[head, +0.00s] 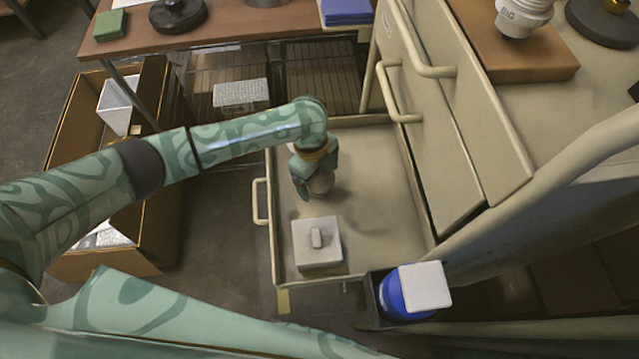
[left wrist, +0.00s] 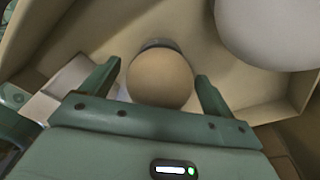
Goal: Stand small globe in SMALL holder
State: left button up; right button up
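A small tan globe (left wrist: 160,80) lies between the two fingers of my left gripper (left wrist: 157,82) in the left wrist view, with a dark ring at its far side. In the head view my left gripper (head: 316,172) points down into an open drawer, and the globe (head: 323,183) shows partly below it. The fingers are apart on either side of the globe; I cannot tell whether they touch it. A white holder marked BIG (head: 524,14) stands at the top right. I cannot make out a holder marked SMALL. My right gripper is not in view.
The open drawer (head: 385,228) also holds a pale box with a knob (head: 317,243). A blue object with a white block (head: 425,287) stands by its near right corner. A cardboard box (head: 75,155) is at left. A large pale round thing (left wrist: 275,25) looms in the left wrist view.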

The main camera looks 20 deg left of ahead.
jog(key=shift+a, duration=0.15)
pick_arm(q)
jog(key=shift+r, duration=0.25)
jog(key=r+p, duration=0.1)
jog(key=r, duration=0.1)
jog(key=r+p, duration=0.2)
jog(key=a+r+p, duration=0.1)
jog(key=r, duration=0.1)
jog(key=shift+w+r, duration=0.3)
jog(key=shift+r, duration=0.1)
notch_tip(320, 180, up, 9)
jog(key=a+p, duration=0.1)
jog(key=p, duration=0.4)
jog(key=shift+w+a, duration=0.15)
jog(key=shift+w, duration=0.05)
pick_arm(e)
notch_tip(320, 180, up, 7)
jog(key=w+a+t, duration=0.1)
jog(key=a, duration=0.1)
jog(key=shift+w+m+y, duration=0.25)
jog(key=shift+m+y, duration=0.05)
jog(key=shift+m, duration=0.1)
pick_arm(q)
jog(key=shift+f, duration=0.15)
